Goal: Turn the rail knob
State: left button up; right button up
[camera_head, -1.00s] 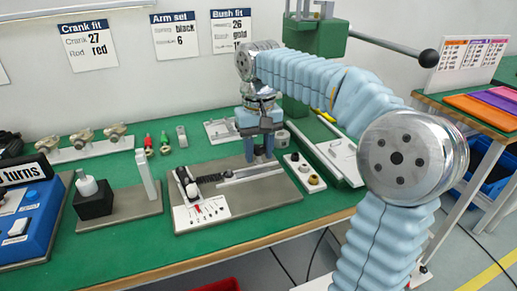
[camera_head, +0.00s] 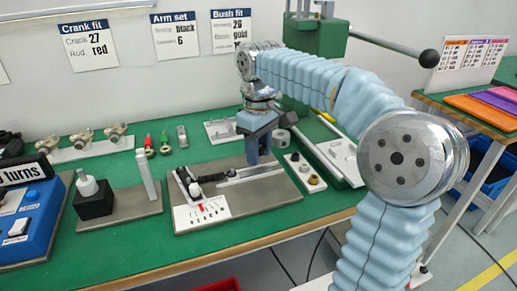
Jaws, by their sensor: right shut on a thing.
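A grey base plate (camera_head: 270,190) on the green bench carries a metal rail (camera_head: 262,172), a dark spring-like part (camera_head: 214,177) and a white scale card (camera_head: 215,210) with a red pointer mark (camera_head: 201,209). My right gripper (camera_head: 258,160) points down at the rail, right of the dark part. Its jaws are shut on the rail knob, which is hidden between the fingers. A small white knob (camera_head: 194,190) stands at the rail's left end by the card. My left gripper is not in view.
A tray with bushes (camera_head: 304,172) and a green press (camera_head: 318,38) stand right of the plate. A black block on a grey plate (camera_head: 118,205) and a blue box (camera_head: 30,220) are to the left. Small tools and fittings lie behind on the green bench (camera_head: 185,150).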

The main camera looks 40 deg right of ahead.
aim_at(260, 147)
dwell(0.3)
jog(key=o, duration=1)
jog(key=shift+o, duration=0.2)
notch_tip(260, 147, up, 14)
jog(key=shift+d+f, duration=0.1)
